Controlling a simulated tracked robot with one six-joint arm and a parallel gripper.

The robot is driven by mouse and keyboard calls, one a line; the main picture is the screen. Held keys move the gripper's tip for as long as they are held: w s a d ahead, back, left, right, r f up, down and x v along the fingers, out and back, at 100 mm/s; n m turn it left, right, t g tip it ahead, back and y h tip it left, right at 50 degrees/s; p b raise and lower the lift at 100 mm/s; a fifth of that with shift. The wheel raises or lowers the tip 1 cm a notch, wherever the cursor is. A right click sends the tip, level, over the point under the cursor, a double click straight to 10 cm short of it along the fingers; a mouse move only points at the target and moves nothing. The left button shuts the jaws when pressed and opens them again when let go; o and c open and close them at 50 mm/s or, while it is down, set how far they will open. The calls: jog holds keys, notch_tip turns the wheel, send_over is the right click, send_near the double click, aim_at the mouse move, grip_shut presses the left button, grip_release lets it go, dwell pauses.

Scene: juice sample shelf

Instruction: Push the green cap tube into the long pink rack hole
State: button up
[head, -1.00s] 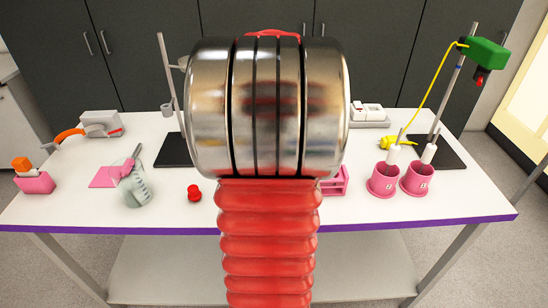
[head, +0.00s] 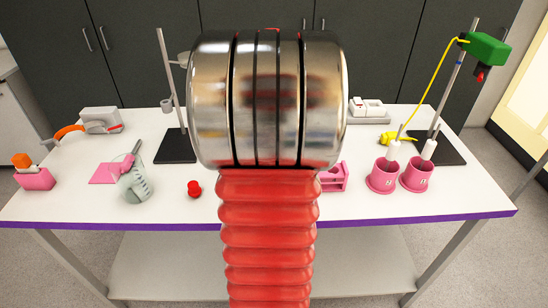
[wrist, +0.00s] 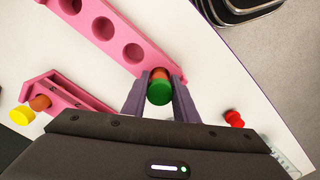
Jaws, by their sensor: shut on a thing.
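In the wrist view my gripper (wrist: 160,98) is shut on the green cap tube, with a finger on either side of its green cap (wrist: 160,93). A bit of its orange-brown body (wrist: 160,73) shows beyond the cap. The long pink rack (wrist: 92,32) runs from the upper left to this tube, with several round holes showing in a row. The tube is over the rack's near end; I cannot tell how deep it sits in a hole there. In the head view my arm hides the gripper, the tube and most of the rack area.
A second pink rack (wrist: 75,92) with a yellow cap tube (wrist: 22,115) lies close on the left. A red thing (head: 194,189) stands on the table near a beaker (head: 133,183). Two pink cups (head: 382,177) stand on the right.

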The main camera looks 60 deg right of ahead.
jog(key=shift+f, duration=0.2)
jog(key=o, duration=1.1)
jog(key=shift+a+f, duration=0.1)
notch_tip(320, 180, up, 14)
jog(key=shift+r, duration=0.1)
dwell(0.6)
